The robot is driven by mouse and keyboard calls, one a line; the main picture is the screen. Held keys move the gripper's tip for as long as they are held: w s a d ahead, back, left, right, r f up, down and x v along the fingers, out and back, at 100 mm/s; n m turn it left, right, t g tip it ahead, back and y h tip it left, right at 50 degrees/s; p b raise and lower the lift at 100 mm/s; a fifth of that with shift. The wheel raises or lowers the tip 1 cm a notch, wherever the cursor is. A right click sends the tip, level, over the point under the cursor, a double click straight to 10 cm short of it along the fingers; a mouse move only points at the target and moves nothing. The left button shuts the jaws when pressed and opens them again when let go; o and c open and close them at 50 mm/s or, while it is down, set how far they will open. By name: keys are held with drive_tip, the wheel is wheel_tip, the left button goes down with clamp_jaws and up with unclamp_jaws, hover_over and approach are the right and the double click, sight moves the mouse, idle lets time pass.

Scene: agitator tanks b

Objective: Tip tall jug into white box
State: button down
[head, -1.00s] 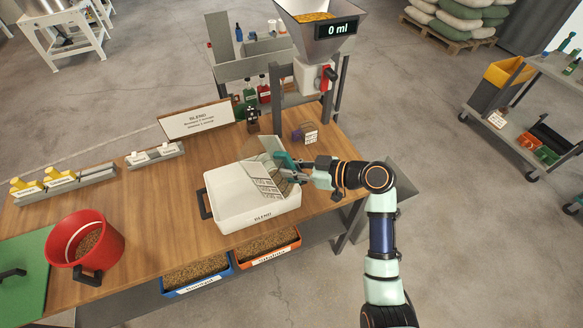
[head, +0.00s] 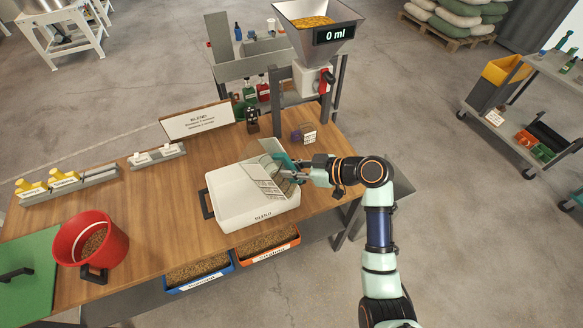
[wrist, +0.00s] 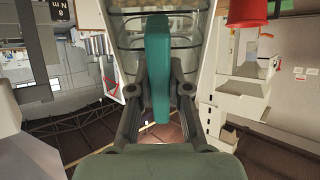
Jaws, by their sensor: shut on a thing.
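The tall jug (head: 266,180) is clear, with markings on its side and a teal handle (wrist: 158,60). My gripper (head: 293,168) is shut on that handle, and in the wrist view dark finger links flank it. The jug is steeply tilted over the right half of the white box (head: 225,215), an open tray labelled BLEND on the wooden table. No stream shows in the head view. The box floor I can see looks bare white.
A red pot of grain (head: 88,245) stands at the left. A BLEND sign (head: 198,122) and a small dark object (head: 252,120) stand behind the box. Two grain bins (head: 200,283) hang below the front edge.

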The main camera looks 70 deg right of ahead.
drive_tip(key=shift+r+g+p, duration=0.3)
drive_tip(key=shift+r+p, duration=0.05)
drive_tip(key=shift+p, duration=0.45)
drive_tip(key=shift+g+p, duration=0.3)
drive_tip(key=shift+p, duration=0.2)
drive_tip(key=shift+r+g+p, duration=0.35)
drive_tip(key=shift+g+p, duration=0.35)
drive_tip(key=shift+p, duration=0.85)
drive_tip(key=shift+w+r+g+p, duration=0.1)
drive_tip(key=shift+w+g+p, duration=0.2)
drive_tip(key=shift+g+p, duration=0.7)
drive_tip(key=shift+w+r+g+p, duration=0.1)
drive_tip(key=shift+w+g+p, duration=0.3)
drive_tip(key=shift+p, duration=1)
drive_tip(key=shift+s+f, duration=0.1)
drive_tip(key=shift+f, duration=0.05)
drive_tip(key=shift+w+d+g+y+p, duration=0.1)
drive_tip(key=shift+w+g+y+p, duration=0.2)
drive_tip(key=shift+g+p, duration=0.2)
drive_tip(key=shift+g, duration=0.3)
